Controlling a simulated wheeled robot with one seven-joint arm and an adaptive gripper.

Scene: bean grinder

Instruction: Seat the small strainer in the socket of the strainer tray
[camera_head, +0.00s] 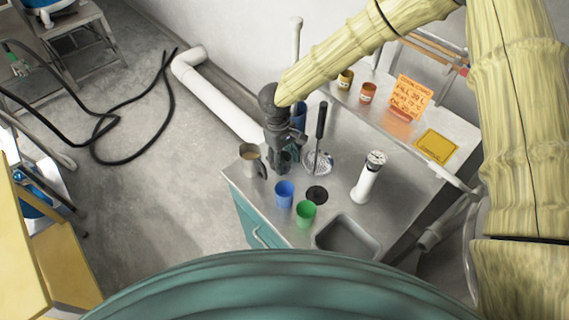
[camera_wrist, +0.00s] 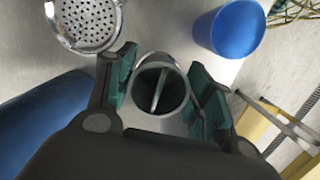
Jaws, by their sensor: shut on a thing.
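My gripper (camera_wrist: 160,92) is shut on a small round metal piece (camera_wrist: 145,60) with an open, dark round end and a thin bar across it. No holes show in it, so I cannot be sure that it is the small strainer. In the head view my gripper (camera_head: 284,160) points down over the left part of the steel counter, and the held piece is hidden there. A perforated round strainer with a long black handle (camera_head: 318,160) lies just right of my gripper; its bowl also shows in the wrist view (camera_wrist: 88,22). I cannot pick out the tray's socket.
A blue cup (camera_head: 284,193) and a green cup (camera_head: 305,212) stand at the counter's near side, beside a black disc (camera_head: 317,195) and a sink (camera_head: 347,238). A metal jug (camera_head: 250,157) stands close left of my gripper. A white cylinder (camera_head: 369,177) stands right.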

